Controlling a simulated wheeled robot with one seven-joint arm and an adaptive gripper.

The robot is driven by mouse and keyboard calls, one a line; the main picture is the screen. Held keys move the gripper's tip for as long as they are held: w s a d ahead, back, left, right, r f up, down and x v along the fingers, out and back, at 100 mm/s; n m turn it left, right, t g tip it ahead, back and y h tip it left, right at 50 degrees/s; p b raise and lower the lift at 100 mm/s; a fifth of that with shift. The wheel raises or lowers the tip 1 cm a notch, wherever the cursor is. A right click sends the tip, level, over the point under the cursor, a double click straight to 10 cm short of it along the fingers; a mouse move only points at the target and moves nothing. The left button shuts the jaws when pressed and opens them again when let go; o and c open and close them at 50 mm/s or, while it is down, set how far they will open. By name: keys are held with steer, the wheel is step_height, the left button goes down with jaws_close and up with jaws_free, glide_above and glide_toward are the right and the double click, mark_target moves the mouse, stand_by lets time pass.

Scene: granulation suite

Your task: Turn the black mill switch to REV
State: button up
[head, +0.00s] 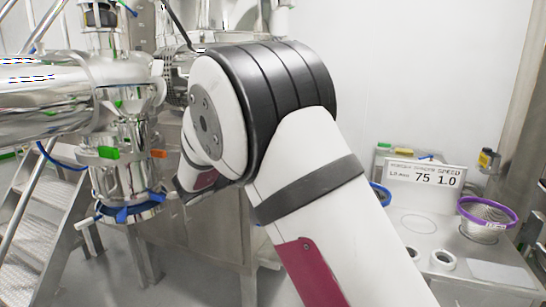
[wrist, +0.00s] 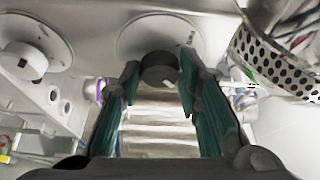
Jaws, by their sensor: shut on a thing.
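In the wrist view, a black round knob, taken as the mill switch (wrist: 159,70), stands out from a pale round dial plate (wrist: 140,32). My gripper (wrist: 159,76), with teal pads, is shut on this knob, one finger on each side. Small dark marks show at the plate's right, too small to read, so I cannot tell which position the knob points to. In the head view my arm hides the gripper and the switch.
In the wrist view, a perforated metal part (wrist: 270,62) is close at the right. In the head view, a white bench (head: 415,235) carries a sign (head: 425,177) and a purple-rimmed sieve (head: 487,222). Steel process equipment (head: 125,165) and steps (head: 40,230) stand at the left.

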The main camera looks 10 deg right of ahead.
steer(key=shift+m, duration=0.6)
steer(key=o, duration=1.1)
steer(key=shift+o, duration=0.2)
steer(key=shift+g, duration=0.3)
steer(key=shift+a, duration=0.1)
steer(key=v, duration=1.2)
steer(key=shift+s+r, duration=0.1)
